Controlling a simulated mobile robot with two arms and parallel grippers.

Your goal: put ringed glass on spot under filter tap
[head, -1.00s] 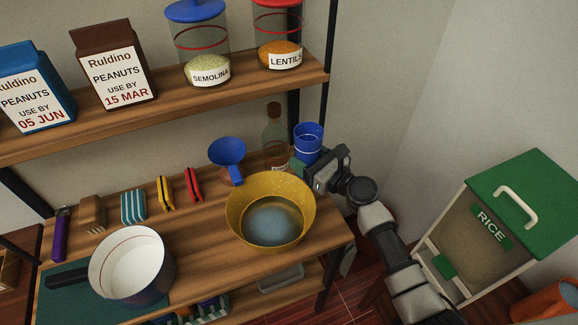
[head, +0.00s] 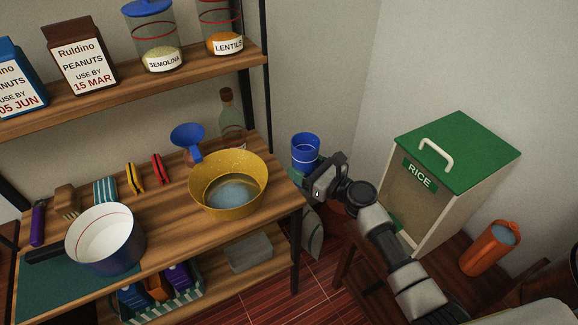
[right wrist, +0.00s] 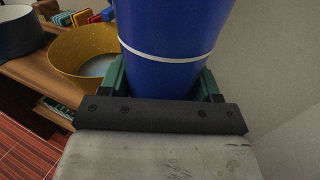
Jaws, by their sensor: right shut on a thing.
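The ringed glass (head: 305,152) is blue with a thin white ring. My right gripper (head: 308,176) is shut on it and holds it upright in the air, just off the right end of the wooden shelf unit. In the right wrist view the glass (right wrist: 170,28) fills the space between the green finger pads, with its ring just above them. The filter tap and the spot under it are not in view. My left gripper is not in view.
A yellow bowl (head: 229,161), blue funnel (head: 187,136), bottle (head: 231,115) and pot (head: 104,222) stand on the shelf board. A green-lidded rice bin (head: 443,190) and an orange container (head: 489,248) stand to the right. Red floor (head: 318,285) shows between.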

